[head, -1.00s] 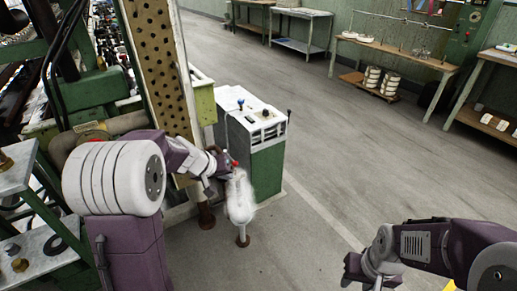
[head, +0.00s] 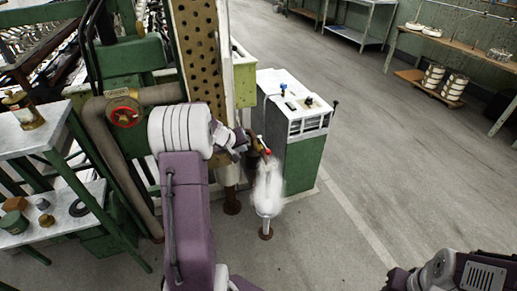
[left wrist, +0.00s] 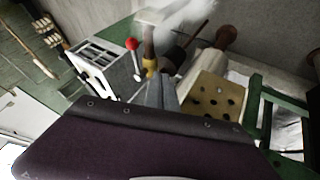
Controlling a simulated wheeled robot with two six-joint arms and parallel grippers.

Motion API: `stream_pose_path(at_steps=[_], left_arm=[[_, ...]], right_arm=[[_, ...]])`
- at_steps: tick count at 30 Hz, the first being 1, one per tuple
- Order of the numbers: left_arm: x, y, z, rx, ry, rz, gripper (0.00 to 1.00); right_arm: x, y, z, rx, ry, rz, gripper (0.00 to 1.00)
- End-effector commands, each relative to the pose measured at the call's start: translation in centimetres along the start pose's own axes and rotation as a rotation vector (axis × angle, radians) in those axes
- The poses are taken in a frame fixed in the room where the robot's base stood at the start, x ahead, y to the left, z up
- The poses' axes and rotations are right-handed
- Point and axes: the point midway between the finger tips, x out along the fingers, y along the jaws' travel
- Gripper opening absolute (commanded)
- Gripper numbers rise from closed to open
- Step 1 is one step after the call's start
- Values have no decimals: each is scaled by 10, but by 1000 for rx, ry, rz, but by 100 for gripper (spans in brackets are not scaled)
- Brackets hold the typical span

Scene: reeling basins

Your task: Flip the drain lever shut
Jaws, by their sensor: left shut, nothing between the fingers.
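The drain lever (head: 268,152) has a small red knob and sits at the end of a brownish pipe beside the white and green cabinet. White water or steam (head: 267,190) comes out below it above a floor drain (head: 266,233). In the left wrist view the lever's red knob (left wrist: 132,44) stands up on a thin stem, left of a brass fitting (left wrist: 150,66). My left gripper (head: 246,146) is shut and empty, just left of the lever; its grey fingers (left wrist: 163,90) point toward the fitting. I cannot tell whether they touch. My right gripper (head: 396,281) is partly cut off at the bottom edge.
The white-topped green cabinet (head: 303,150) stands right behind the lever. A perforated yellow column (head: 200,55) and a pipe with a red handwheel (head: 124,115) are to the left. A shelf with small parts (head: 48,220) stands at far left. Open floor lies to the right.

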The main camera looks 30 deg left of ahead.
Motion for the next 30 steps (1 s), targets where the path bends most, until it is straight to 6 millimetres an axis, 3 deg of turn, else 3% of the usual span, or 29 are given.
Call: stream_pose_path(at_steps=[1,10,18,30], left_arm=[[14,-1,2,1,-4,0,0],[79,0,2,1,-4,1,0],[88,34,-4,3,-1,0,0],[91,38,-3,1,0,0,0]], right_arm=[[5,0,0,0,0,0,40],[12,0,1,0,0,0,40],[-9,0,-1,0,0,0,40],[-8,0,-1,0,0,0,40]])
